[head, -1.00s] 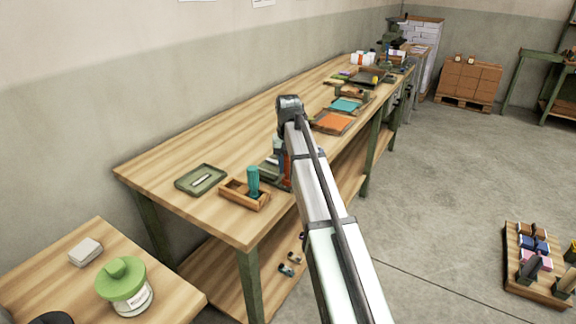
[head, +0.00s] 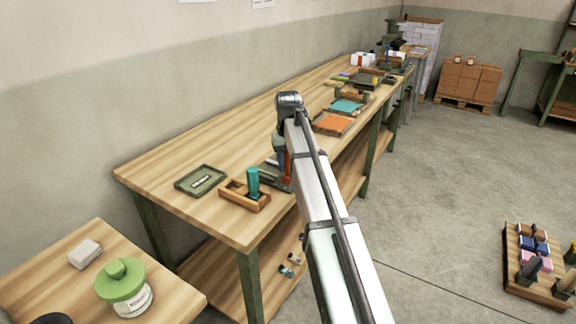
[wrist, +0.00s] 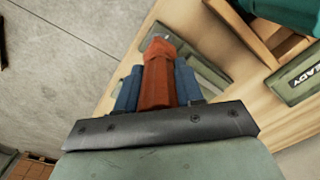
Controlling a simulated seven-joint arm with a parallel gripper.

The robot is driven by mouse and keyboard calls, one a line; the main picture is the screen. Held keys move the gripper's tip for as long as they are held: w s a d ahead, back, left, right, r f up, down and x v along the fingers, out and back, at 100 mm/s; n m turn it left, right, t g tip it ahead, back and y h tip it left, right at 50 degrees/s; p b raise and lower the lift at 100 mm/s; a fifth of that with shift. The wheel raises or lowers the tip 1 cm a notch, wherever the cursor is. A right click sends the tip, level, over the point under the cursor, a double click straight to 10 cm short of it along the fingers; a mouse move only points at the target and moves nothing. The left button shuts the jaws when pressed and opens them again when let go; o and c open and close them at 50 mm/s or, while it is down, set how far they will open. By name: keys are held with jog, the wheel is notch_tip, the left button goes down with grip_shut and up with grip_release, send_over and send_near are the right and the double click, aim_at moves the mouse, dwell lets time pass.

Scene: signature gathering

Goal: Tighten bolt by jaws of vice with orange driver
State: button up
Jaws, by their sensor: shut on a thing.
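My gripper (wrist: 157,88) is shut on the orange driver (wrist: 158,72), with its blue fingers on either side of the handle. In the head view a strip of orange (head: 287,166) shows beside my arm, over the workbench's front edge. The grey-green vice (head: 271,167) is partly hidden behind my arm; a grey-green part that looks like the vice (wrist: 208,72) shows beside the driver in the wrist view. The bolt and the driver's tip are hidden, so I cannot tell whether they touch.
A wooden holder (head: 233,195) carries a teal-handled driver (head: 252,182). A green tray (head: 181,182) beside it bears a label, which reads "READY" in the wrist view (wrist: 304,77). Orange (head: 333,122) and teal (head: 347,105) items lie farther along. Bare wood lies left of my arm.

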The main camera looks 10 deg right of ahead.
jog(key=shift+r, duration=1.6)
jog(key=shift+a, duration=0.1)
